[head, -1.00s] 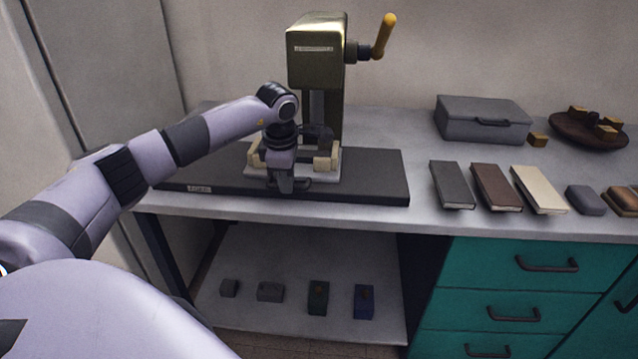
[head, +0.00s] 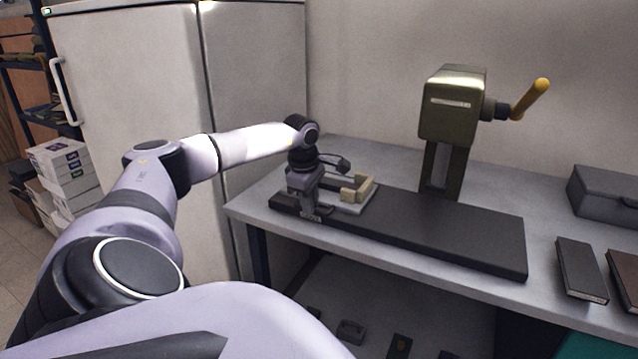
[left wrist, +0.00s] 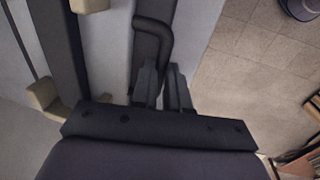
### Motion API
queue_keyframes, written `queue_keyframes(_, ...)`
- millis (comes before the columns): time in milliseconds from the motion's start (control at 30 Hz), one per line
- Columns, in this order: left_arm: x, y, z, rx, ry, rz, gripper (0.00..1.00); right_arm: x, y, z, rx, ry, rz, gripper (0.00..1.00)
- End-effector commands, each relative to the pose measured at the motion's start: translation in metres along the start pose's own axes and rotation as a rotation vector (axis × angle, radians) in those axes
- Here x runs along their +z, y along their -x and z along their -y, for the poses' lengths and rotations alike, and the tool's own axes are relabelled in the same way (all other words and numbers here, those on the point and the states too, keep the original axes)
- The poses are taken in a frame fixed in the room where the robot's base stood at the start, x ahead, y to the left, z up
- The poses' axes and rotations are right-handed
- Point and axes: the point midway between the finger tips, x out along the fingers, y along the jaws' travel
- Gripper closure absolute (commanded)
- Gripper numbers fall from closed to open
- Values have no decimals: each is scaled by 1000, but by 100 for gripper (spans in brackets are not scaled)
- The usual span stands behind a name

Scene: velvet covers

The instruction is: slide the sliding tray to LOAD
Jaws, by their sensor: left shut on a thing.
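The sliding tray (head: 354,206), a pale plate with beige blocks on it, sits at the left end of the long dark base (head: 450,238), clear of the olive press (head: 452,105). My left gripper (head: 312,212) is at the tray's front left side. In the left wrist view my left gripper's fingers (left wrist: 162,88) are closed around a dark bent handle (left wrist: 152,27). The gripper partly hides the tray's near side and the base's left end. I cannot read a LOAD mark now. My right gripper is out of view.
The press has a yellow-handled crank (head: 530,98) on its right. A grey box (head: 604,196) and a dark book (head: 580,268) lie on the right of the grey bench. A tall pale cabinet (head: 130,110) stands left of the bench. The base under and right of the press is bare.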

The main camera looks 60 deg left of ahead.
Motion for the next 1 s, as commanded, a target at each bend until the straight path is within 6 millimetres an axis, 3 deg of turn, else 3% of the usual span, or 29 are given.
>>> queue_keyframes(300, -6, 1, 0, 2, 4, -10, 100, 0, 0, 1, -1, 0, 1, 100)
queue_keyframes(333, -6, 1, 0, 2, 4, -10, 79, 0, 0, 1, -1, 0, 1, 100)
queue_keyframes(400, -6, 1, 0, 2, 4, -10, 60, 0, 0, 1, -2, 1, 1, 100)
queue_keyframes(733, -3, 4, 0, 2, 2, -5, 60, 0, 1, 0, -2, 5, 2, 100)
queue_keyframes(1000, -4, 44, -1, 5, 4, -5, 60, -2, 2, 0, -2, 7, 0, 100)
